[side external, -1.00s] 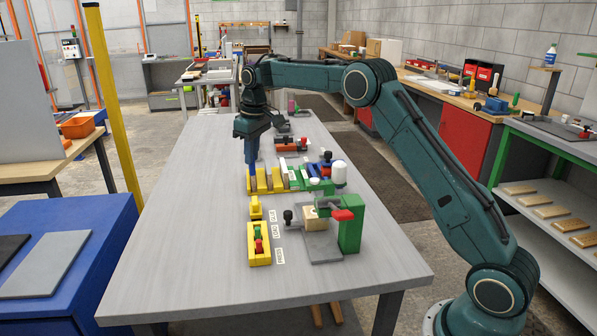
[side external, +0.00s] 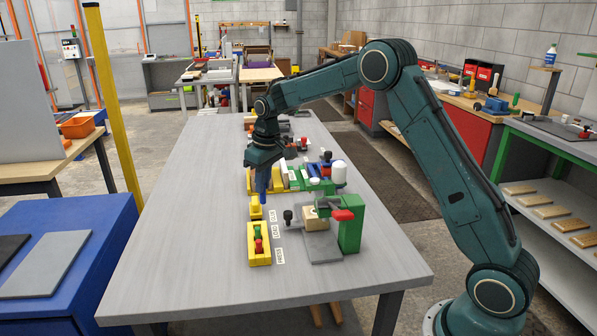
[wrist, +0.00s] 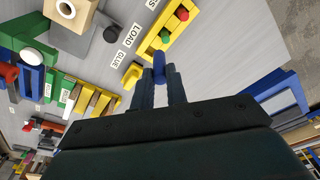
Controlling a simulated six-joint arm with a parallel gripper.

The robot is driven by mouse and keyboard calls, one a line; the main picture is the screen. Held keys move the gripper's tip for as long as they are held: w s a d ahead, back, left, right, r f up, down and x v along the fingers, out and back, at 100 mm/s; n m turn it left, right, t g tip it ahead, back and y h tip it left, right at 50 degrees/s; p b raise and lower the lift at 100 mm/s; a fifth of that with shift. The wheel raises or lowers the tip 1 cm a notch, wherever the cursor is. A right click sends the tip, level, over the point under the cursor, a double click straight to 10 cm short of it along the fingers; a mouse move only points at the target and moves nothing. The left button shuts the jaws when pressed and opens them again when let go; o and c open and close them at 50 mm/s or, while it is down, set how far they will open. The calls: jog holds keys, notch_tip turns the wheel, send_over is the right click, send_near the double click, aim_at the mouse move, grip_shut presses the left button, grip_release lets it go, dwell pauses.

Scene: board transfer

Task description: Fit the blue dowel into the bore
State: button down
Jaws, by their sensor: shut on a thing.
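My gripper (wrist: 159,85) is shut on the blue dowel (wrist: 159,64), whose end shows between the fingertips in the wrist view. In the side view the dowel (side external: 262,180) hangs roughly upright below my gripper, just behind a small yellow block (side external: 256,208). The wooden block (side external: 316,217) sits on a grey plate at a green fixture, to the right of and nearer the camera than the dowel. In the wrist view the wooden block (wrist: 82,16) shows a dark round bore (wrist: 66,8) at the top left. The dowel is well apart from it.
The green fixture (side external: 350,225) has a red handle (side external: 342,215). A dark knob (side external: 288,216) stands left of the wooden block. A yellow tray (side external: 259,258) holds red and green pieces. A yellow rack and white-topped cylinder (side external: 339,172) stand behind. The table's left side is clear.

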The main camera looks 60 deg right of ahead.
jog(key=s+a+f+m, duration=0.1)
jog(key=s+f, duration=0.5)
jog(key=s, duration=0.4)
jog(key=shift+s+a, duration=0.2)
jog(key=shift+a, duration=0.2)
jog(key=shift+a+f, duration=0.1)
jog(key=shift+f, duration=0.05)
jog(key=s+a+f, duration=0.1)
jog(key=a, duration=0.1)
jog(key=s+a+f, duration=0.1)
jog(key=a+f, duration=0.1)
jog(key=s+a+f, duration=0.2)
jog(key=shift+s+a+f, duration=0.1)
jog(key=shift+a, duration=0.3)
jog(key=w+d+r+m, duration=0.1)
jog(key=w+d+r, duration=0.1)
jog(key=d, duration=0.6)
jog(key=w+d+r+m, duration=0.1)
jog(key=w+d+r, duration=0.2)
jog(key=d, duration=0.5)
jog(key=w+d+r+m, duration=0.2)
jog(key=d+r, duration=0.3)
jog(key=d, duration=0.3)
jog(key=shift+w+h, duration=0.2)
jog(key=shift+h, duration=0.2)
jog(key=shift+f, duration=0.15)
jog(key=shift+f, duration=2.7)
jog(key=shift+f, duration=1.4)
